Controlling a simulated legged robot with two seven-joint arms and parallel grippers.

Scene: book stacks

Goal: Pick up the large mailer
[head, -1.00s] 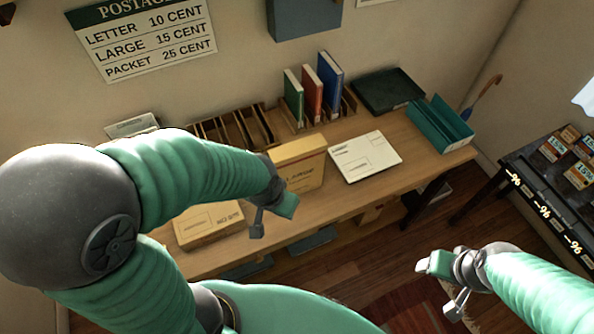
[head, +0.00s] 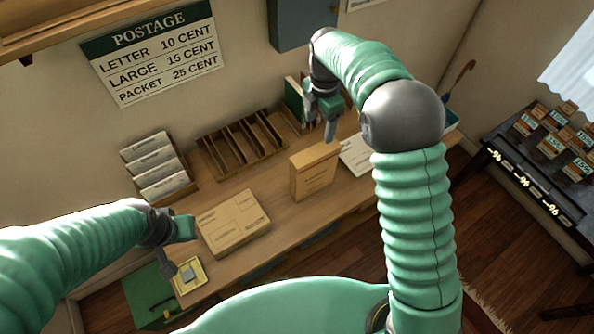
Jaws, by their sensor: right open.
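A flat tan box (head: 233,222) lies between my left gripper and the upright mailer. A white flat mailer (head: 355,155) lies right of the upright one, partly hidden by my right arm.
A slotted wooden rack (head: 241,144) and a white tiered holder (head: 157,166) stand at the back. Books (head: 292,97) stand behind my right gripper. A yellow tray (head: 190,276) sits below my left gripper. A dark display table (head: 535,180) stands at the right.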

